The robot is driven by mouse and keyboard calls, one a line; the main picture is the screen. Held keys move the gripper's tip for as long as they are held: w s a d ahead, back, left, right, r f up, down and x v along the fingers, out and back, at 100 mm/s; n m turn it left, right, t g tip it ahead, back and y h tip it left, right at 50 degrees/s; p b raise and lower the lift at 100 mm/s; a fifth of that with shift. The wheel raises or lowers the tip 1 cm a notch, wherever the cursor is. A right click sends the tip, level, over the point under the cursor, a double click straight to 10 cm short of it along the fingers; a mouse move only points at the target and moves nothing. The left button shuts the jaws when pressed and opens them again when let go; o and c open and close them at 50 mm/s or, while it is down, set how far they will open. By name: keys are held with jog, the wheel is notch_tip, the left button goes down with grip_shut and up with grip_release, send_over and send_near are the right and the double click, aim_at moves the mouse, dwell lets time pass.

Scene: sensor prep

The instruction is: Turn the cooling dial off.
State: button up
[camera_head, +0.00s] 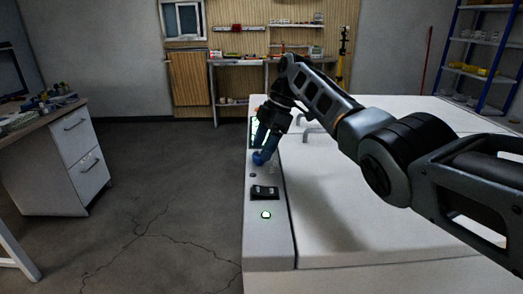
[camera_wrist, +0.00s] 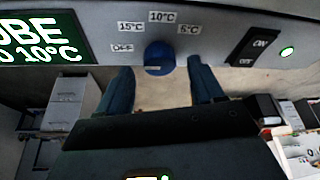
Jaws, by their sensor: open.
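The cooling dial is a round blue knob (camera_wrist: 159,58) on the light panel in the wrist view. Labels OFF, 15°C, 10°C and 5°C are set around it, with OFF (camera_wrist: 122,48) at its left. A small pale mark shows on the dial's lower face; I cannot tell which label it points to. My gripper (camera_wrist: 160,72) is open, with one finger on each side of the dial and visible gaps between. In the head view my gripper (camera_head: 265,139) reaches down over the panel, and blue shows at the dial (camera_head: 259,158).
A black ON/OFF rocker switch (camera_wrist: 256,47) and a lit green lamp (camera_wrist: 287,52) are on the same panel. The white machine's top (camera_head: 360,220) has handles near my arm. Open floor lies left of the machine.

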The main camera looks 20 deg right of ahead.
aim_at(271, 162)
jog(key=v, duration=0.6)
jog(key=shift+a, duration=0.1)
dwell(0.3)
